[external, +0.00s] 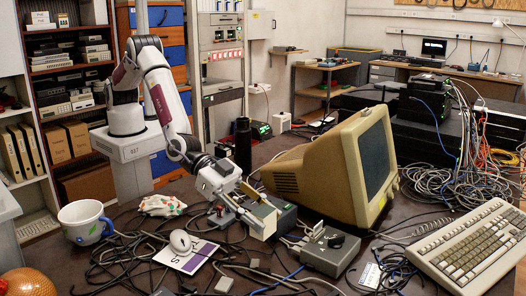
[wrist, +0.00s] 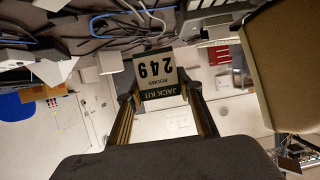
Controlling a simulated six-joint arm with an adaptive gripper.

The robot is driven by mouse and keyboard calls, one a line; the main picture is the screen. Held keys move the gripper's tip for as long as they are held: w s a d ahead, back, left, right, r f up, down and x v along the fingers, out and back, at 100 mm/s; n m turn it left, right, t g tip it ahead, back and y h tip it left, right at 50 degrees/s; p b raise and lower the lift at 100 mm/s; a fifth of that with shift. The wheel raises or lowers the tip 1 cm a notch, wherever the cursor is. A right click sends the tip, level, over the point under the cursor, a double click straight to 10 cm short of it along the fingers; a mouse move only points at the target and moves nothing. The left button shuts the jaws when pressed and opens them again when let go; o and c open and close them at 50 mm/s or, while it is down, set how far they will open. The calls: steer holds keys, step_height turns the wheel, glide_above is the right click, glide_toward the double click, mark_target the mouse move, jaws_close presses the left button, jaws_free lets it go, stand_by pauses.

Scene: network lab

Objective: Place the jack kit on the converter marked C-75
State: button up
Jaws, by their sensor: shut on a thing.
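My gripper (external: 240,203) reaches down over the middle of the table, left of the old monitor. In the external view the jack kit (external: 263,222) looks like a cream block at the fingertips, in front of a dark grey box (external: 284,216). I cannot tell whether it touches that box. Another grey box (external: 329,251) with a black item on top stands to the right. No C-75 mark is readable, so I cannot tell which is the converter.
The beige monitor (external: 335,170) stands close on the right, and also fills the right of the wrist view (wrist: 285,70). Loose cables cover the tabletop. A mouse (external: 180,241) on a card, a mug (external: 84,221) and a keyboard (external: 475,247) lie around.

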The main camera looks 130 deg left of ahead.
steer(key=s+d+r+m+h, duration=0.2)
steer(key=s+d, duration=0.1)
steer(key=d, duration=0.8)
steer(key=r+m+h, duration=0.1)
steer(key=m+h, duration=0.2)
steer(key=h, duration=0.1)
glide_above(156, 295)
steer(key=shift+a+r+g, duration=0.1)
steer(key=shift+r+g, duration=0.1)
steer(key=shift+g, duration=0.2)
steer(key=shift+f, duration=3.1)
steer(key=shift+f, duration=1.9)
steer(key=shift+f, duration=0.1)
steer(key=o, duration=1.2)
steer(key=shift+c, duration=0.2)
